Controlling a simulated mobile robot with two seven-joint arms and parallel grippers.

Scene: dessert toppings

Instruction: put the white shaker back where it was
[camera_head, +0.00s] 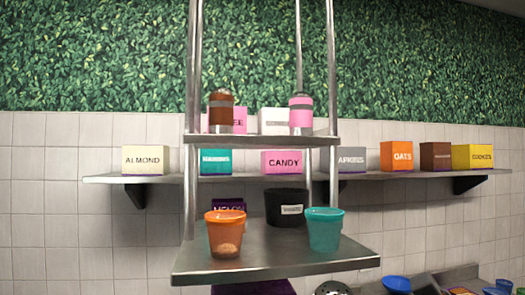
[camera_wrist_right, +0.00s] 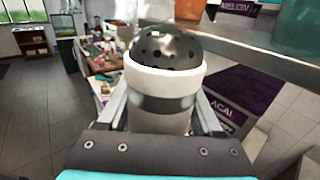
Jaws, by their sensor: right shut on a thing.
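The white shaker (camera_wrist_right: 160,115) has a grey band and a dark domed lid with holes. In the right wrist view it stands between the fingers of my right gripper (camera_wrist_right: 163,108), which is shut on it. In the head view only the top of its domed lid (camera_head: 332,288) shows at the bottom edge, below the hanging shelf. The upper hanging shelf (camera_head: 262,141) bears a brown shaker (camera_head: 221,112) on the left and a pink shaker (camera_head: 301,113) on the right, with a gap between them. My left gripper is not in view.
The lower hanging shelf (camera_head: 265,262) bears an orange cup (camera_head: 225,233), a black tub (camera_head: 286,207) and a teal cup (camera_head: 324,229). Metal posts (camera_head: 193,70) carry both shelves. A wall shelf (camera_head: 420,173) behind holds several labelled boxes. Blue bowls (camera_head: 397,284) lie at lower right.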

